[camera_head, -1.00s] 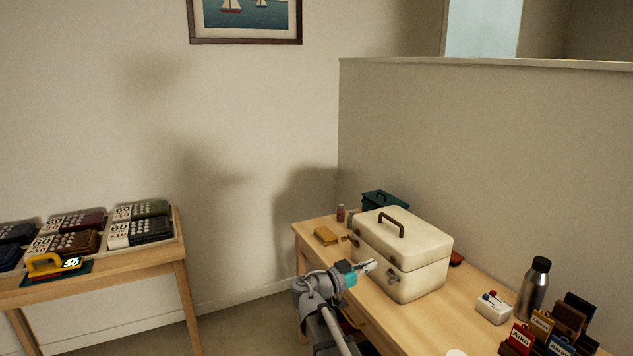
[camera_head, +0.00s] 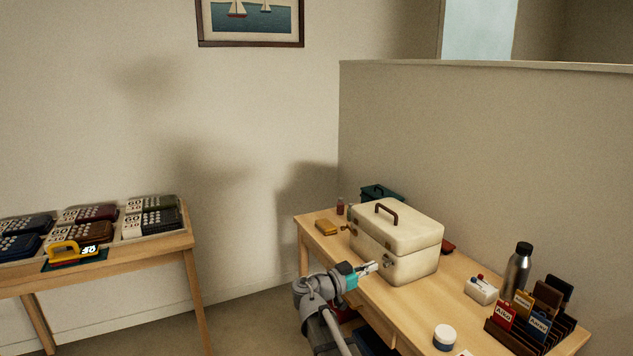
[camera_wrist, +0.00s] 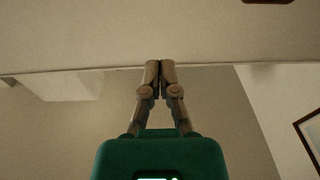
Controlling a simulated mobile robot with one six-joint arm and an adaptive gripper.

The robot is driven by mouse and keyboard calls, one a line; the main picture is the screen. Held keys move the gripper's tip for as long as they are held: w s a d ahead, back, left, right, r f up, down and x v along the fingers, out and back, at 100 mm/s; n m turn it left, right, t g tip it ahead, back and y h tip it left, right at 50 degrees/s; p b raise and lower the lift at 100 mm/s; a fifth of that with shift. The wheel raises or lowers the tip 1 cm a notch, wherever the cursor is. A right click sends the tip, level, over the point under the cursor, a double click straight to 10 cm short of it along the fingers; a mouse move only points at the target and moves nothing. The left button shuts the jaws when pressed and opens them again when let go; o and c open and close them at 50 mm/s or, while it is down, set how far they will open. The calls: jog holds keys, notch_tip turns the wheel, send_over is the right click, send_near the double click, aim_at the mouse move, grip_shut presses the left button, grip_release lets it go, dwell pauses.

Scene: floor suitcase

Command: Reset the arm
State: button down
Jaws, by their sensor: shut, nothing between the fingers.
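My gripper (camera_head: 369,268) is in front of the left part of the cream case (camera_head: 412,264) in the head view. Its fingers are together with nothing between them. The wrist view shows the shut fingertips (camera_wrist: 160,64) against bare wall and ceiling. The case is closed, with a brown handle on its lid and a metal latch on its front. I cannot tell whether the fingertips touch the case.
The case stands on a wooden desk (camera_head: 400,307). A steel bottle (camera_head: 517,271), a white box (camera_head: 481,290), a jar (camera_head: 444,337) and a tag rack (camera_head: 527,334) are to its right. Open floor lies between.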

jog(key=s+d+f+n+g+y, duration=0.3)
jog(key=s+d+f+y, duration=0.15)
jog(key=f, duration=0.25)
jog(key=s+d+f+n+g+y, duration=0.2)
jog(key=s+d+f+g+y, duration=0.1)
jog(key=s+f, duration=0.3)
jog(key=s+a+f+n+g+y, duration=0.3)
jog(key=s+a+f+n+y, duration=0.2)
jog(key=s+f+n+y, duration=0.4)
notch_tip(320, 180, up, 20)
jog(key=m+p, duration=0.1)
jog(key=p, duration=1.7)
jog(key=shift+f+y, duration=0.2)
jog(key=shift+y, duration=0.15)
jog(key=shift+s+d, duration=0.1)
jog(key=shift+s, duration=0.05)
